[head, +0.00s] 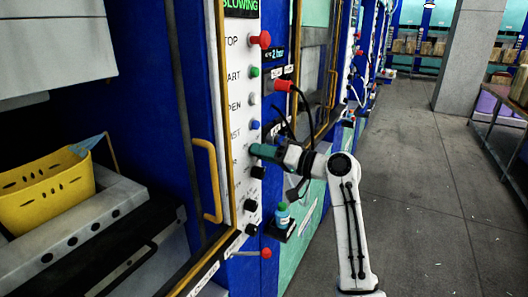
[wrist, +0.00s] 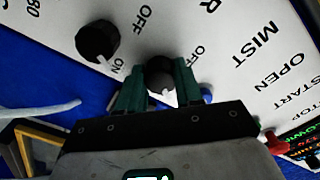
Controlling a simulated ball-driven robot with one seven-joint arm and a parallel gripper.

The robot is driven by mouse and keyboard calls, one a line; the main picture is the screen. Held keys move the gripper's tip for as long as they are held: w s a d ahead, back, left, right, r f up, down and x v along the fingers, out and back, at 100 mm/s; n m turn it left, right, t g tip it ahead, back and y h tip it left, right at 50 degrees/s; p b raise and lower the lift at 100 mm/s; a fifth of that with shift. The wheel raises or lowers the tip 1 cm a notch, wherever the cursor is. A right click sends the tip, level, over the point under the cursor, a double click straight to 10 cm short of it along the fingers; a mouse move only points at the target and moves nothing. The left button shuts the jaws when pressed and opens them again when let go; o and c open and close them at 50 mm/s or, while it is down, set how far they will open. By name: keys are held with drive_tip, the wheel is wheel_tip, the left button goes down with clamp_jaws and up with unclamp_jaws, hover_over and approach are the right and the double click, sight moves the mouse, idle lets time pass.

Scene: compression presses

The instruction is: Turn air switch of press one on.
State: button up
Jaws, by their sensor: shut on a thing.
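My gripper (head: 256,151) reaches to the white control panel (head: 240,100) of the near press in the head view. In the wrist view, my gripper (wrist: 159,72) is shut on a black round knob (wrist: 161,70), one green finger on each side. The knob's white mark points down in that view, away from the OFF label beside it. Its ON label is hidden. A label ending in R is above it, with MIST further right. In the head view the held knob is largely hidden by the fingers.
Another black knob (wrist: 97,40) with OFF and ON labels is beside it in the wrist view. A blue button (head: 254,125) is just above my gripper, and a yellow handle (head: 208,180) stands left. A small bottle (head: 283,215) sits below. The floor at right is clear.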

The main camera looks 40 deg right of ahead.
drive_tip(key=shift+f, duration=0.15)
drive_tip(key=o, duration=1)
drive_tip(key=b+v, duration=0.3)
drive_tip(key=v, duration=0.7)
drive_tip(key=shift+s+d, duration=0.15)
drive_tip(key=shift+s, duration=0.2)
